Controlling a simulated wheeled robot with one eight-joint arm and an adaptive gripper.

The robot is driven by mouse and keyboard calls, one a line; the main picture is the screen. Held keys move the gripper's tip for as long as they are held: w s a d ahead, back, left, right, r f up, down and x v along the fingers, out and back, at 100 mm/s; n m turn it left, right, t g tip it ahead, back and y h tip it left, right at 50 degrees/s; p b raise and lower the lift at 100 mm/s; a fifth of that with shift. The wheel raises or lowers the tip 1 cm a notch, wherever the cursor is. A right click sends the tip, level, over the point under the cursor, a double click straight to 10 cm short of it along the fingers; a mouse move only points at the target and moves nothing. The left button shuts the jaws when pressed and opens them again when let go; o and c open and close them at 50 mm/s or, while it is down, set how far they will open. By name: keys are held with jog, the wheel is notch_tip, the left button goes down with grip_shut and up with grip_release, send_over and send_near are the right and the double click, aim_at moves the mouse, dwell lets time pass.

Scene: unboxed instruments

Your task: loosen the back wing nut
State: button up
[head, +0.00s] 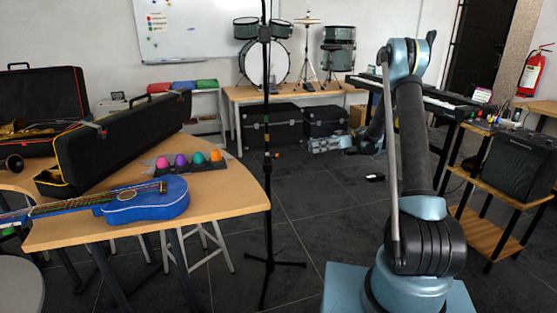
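I cannot make out any wing nut in the head view; such a part is too small or hidden here. A black upright stand (267,190) with a tripod foot stands on the floor in the middle, with a clamp-like fitting (264,33) near its top. A cymbal stand (307,50) stands among the drums at the back. My arm rises at the right and bends away and down from its elbow. My gripper (350,144) is small, dark and partly hidden far along the arm, apart from the near stand. Its fingers are not clear.
A wooden table (235,200) at the left holds a blue guitar (146,200), an open black case (120,142) and coloured eggs (181,160). Drums (263,58) stand on a bench at the back. A keyboard (430,95) and shelf (487,235) stand right. Floor between is mostly clear.

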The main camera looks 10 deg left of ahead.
notch_tip(320, 180, down, 3)
jog(key=n+g, duration=0.1)
jog(key=n, duration=0.1)
send_near(275, 157)
jog(key=x, duration=0.8)
jog(key=shift+w+a+f+y, duration=0.15)
jog(key=shift+a+f+y, duration=0.1)
jog(key=shift+f+y, duration=0.15)
